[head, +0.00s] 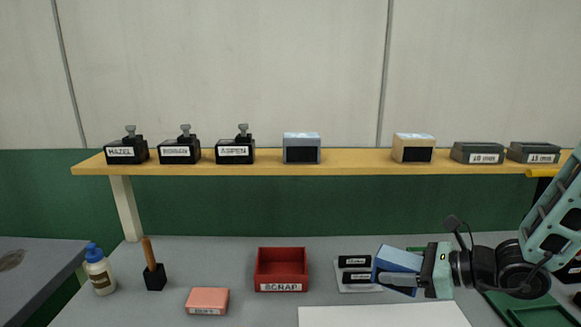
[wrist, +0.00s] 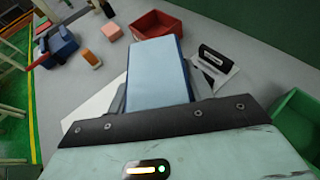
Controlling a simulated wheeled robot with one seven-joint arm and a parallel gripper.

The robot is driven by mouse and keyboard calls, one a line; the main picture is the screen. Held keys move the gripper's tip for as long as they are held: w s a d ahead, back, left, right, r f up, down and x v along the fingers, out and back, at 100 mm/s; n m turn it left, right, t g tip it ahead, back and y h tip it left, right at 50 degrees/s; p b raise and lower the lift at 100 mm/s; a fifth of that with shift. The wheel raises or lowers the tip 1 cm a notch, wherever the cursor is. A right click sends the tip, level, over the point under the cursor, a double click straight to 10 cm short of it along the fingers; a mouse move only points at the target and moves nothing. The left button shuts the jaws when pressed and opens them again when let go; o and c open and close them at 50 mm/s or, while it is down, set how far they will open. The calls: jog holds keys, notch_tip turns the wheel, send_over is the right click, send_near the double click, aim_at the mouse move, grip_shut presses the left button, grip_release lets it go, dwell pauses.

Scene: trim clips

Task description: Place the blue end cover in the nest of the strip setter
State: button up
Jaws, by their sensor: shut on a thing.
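A blue box-shaped piece (head: 398,259), matching the blue end cover by colour, is held in the jaws of my gripper (head: 402,273). It is tilted, above the bench at the right of the head view. In the wrist view the piece (wrist: 157,72) fills the middle between the two fingers of my gripper (wrist: 155,92). Its underside is hidden. I cannot make out a strip setter or its nest for certain. A dark blue device (wrist: 58,46) stands at the upper left of the wrist view, too small to identify.
A red scrap bin (head: 281,270), a pink block (head: 207,300), a brush (head: 153,275) and a glue bottle (head: 99,272) stand on the bench. A green tray (head: 540,315) is at right. A shelf (head: 350,164) holds several boxes.

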jog(key=w+d+f+m+t+h, duration=0.1)
jog(key=d+f+m+t+h, duration=0.1)
jog(key=d+m+t+h, duration=0.1)
jog(key=w+d+f+m+t+h, duration=0.1)
jog(key=d+f+m+t+h, duration=0.1)
jog(key=d+m+h, duration=0.2)
jog(key=d+m, duration=0.1)
jog(key=d, duration=0.2)
jog(key=shift+w+d+t, duration=0.25)
jog(key=shift+t, duration=0.15)
jog(key=shift+f, duration=0.1)
